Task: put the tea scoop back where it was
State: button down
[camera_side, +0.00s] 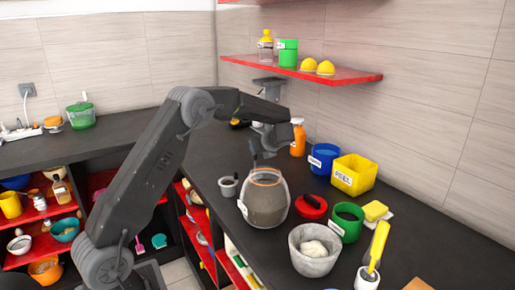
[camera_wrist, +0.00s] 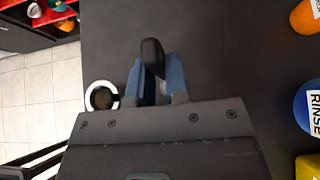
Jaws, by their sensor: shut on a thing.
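My gripper (camera_side: 262,152) is above the dark counter, behind and above the large grey-brown jar with an orange rim (camera_side: 264,205). In the wrist view, the blue fingers of my gripper (camera_wrist: 154,84) are closed on a dark, rounded-ended piece, which I take to be the tea scoop (camera_wrist: 152,52). Most of it is hidden between the fingers and by the gripper body. In the side view it is too small and dark to make out. A small grey cup (camera_side: 228,187) stands left of the jar; it shows as a pale ring left of the fingers (camera_wrist: 90,97).
A blue RINSE tub (camera_side: 322,160), yellow bin (camera_side: 355,174) and orange bottle (camera_side: 298,138) stand towards the wall. Counter below the gripper looks clear.

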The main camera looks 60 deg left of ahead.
jog(key=shift+f, duration=0.15)
jog(key=c, duration=1.1)
grip_release()
